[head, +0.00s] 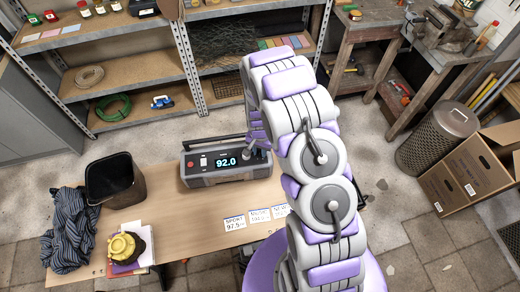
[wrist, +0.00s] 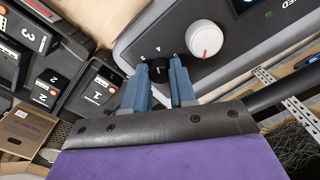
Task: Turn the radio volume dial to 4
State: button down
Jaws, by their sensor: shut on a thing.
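The grey radio (head: 226,172) stands on the wooden table and its display reads 92.0. In the wrist view, a small black dial (wrist: 158,67) on the radio's front panel (wrist: 140,24) sits between my blue fingertips. My gripper (wrist: 161,75) is shut on this dial. Small white numbers arc above the dial, and a 4 is near its top. Where the dial points is hidden or too small to tell. A larger white knob (wrist: 205,39) with a red mark is to the upper right of the dial, apart from my fingers. In the head view, my arm hides the radio's right end.
Frequency cards (head: 232,219) lie in front of the radio. A black bin (head: 114,178), a striped cloth (head: 70,232) and a yellow object (head: 122,247) are at the left. Metal shelves (head: 140,70) stand behind. In the wrist view, black numbered boxes (wrist: 98,85) are at the left.

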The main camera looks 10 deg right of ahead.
aim_at(260, 152)
jog(key=shift+m, duration=0.8)
jog(key=c, duration=0.9)
grip_release()
jog(key=shift+r, duration=0.1)
notch_tip(260, 152, up, 17)
jog(key=shift+w+r+p, duration=0.1)
jog(key=shift+p, duration=0.5)
